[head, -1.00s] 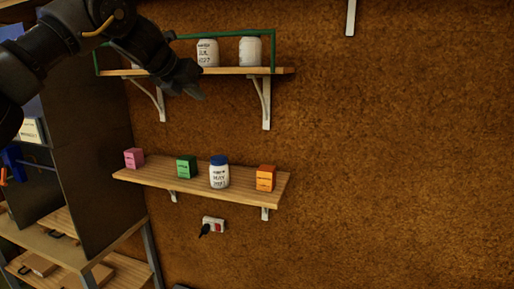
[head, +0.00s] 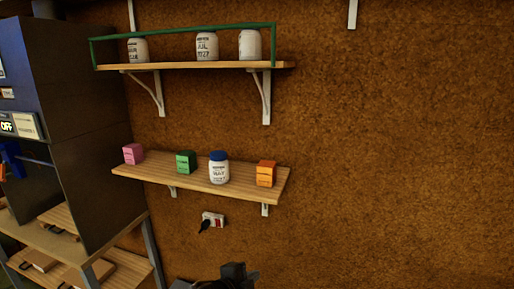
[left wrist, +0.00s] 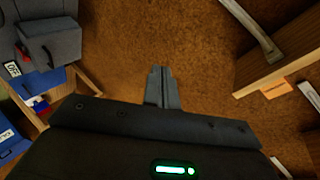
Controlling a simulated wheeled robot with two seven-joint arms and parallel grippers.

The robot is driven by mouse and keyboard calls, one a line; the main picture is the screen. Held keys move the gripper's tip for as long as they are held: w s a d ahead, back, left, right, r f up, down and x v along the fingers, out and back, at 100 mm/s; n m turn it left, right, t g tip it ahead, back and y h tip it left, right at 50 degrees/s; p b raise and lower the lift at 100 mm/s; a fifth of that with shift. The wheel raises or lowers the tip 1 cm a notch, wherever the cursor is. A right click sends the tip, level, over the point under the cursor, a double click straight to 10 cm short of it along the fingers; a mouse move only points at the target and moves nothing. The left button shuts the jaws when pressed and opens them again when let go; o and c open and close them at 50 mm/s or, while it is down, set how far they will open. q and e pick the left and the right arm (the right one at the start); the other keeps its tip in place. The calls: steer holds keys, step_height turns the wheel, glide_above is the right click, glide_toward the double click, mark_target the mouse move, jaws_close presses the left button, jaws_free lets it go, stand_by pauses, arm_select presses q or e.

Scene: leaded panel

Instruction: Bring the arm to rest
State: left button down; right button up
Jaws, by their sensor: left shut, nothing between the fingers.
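My left gripper (head: 236,271) shows only in part at the bottom edge of the head view, below the lower shelf (head: 215,178) and its wall socket. In the left wrist view its two fingers (left wrist: 161,86) are together, with nothing between them. The fingers stand out against the brown wall, apart from any object. Most of the left arm is out of the head view. My right gripper is in neither view.
The lower shelf holds a pink box (head: 133,154), a green box (head: 186,162), a blue-lidded jar (head: 219,168) and an orange box (head: 266,173). White jars (head: 207,46) stand on the upper shelf (head: 190,66) behind a green rail. A dark cabinet (head: 90,150) stands left. The wall right is clear.

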arm_select(q)
steer(key=s+a+f+n+g+y, duration=0.2)
steer(key=s+a+f+n, duration=0.5)
steer(key=s, duration=0.4)
steer(key=s+a+f+n+g+y, duration=0.3)
steer(key=s+a+f+n, duration=0.15)
steer(key=s+a, duration=0.55)
steer(key=s+a+f+n+g+y, duration=0.2)
steer(key=s+a+f+n, duration=0.4)
steer(key=s, duration=0.6)
step_height(320, 180, down, 31)
steer(key=s+g+b, duration=0.1)
steer(key=b, duration=0.7)
steer(key=s+a+f+b, duration=0.1)
steer(key=s+f+b, duration=0.2)
steer(key=s+f, duration=0.5)
steer(key=s+a+f+g+b, duration=0.1)
steer(key=s+a+f+b, duration=0.1)
steer(key=s+f, duration=0.7)
step_height(320, 180, down, 6)
steer(key=shift+r+b, duration=0.1)
steer(key=shift+b, duration=0.3)
